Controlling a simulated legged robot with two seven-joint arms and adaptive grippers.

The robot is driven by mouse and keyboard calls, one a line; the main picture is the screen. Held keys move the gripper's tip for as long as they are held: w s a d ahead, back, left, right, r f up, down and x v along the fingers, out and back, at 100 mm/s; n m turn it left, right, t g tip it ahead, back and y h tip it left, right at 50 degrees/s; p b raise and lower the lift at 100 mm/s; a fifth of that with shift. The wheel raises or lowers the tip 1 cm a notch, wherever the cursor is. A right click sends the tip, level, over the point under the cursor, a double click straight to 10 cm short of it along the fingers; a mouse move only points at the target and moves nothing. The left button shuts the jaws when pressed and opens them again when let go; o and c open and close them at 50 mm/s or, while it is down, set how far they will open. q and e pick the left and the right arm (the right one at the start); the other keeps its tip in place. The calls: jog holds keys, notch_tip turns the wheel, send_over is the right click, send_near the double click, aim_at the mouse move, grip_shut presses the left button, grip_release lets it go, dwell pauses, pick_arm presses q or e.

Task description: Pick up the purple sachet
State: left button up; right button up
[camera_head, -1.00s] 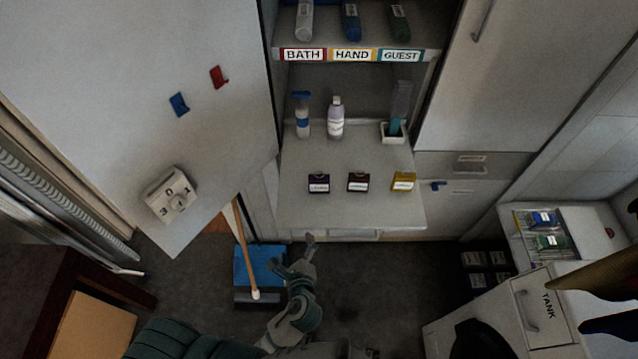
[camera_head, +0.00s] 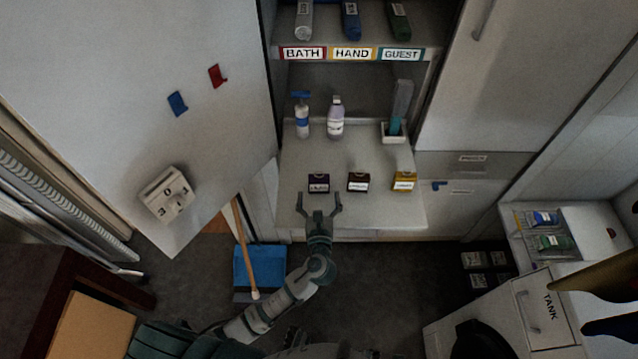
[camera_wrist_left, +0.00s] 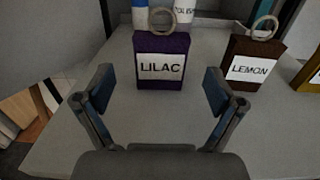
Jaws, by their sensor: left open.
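The purple sachet (camera_head: 319,183) stands on the white counter at the left end of a row of three. In the left wrist view the purple sachet (camera_wrist_left: 162,62) has a white LILAC label and a ring on top. My left gripper (camera_head: 319,197) is open and empty. It is just in front of the sachet, at the counter's front edge. In the left wrist view the two fingertips (camera_wrist_left: 158,90) are spread on either side of the sachet's line, short of it. My right gripper is not in view.
A brown LEMON sachet (camera_head: 358,182) and a yellow sachet (camera_head: 404,181) stand to the right. Behind are a blue-topped bottle (camera_head: 302,117), a pale bottle (camera_head: 335,118) and a holder (camera_head: 394,132). An open door (camera_head: 130,110) is at the left.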

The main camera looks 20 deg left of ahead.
aim_at(319, 185)
pick_arm(q)
jog(key=x, duration=0.5)
jog(key=shift+w+r, duration=0.15)
jog(key=shift+r, duration=0.1)
jog(key=c, duration=1.2)
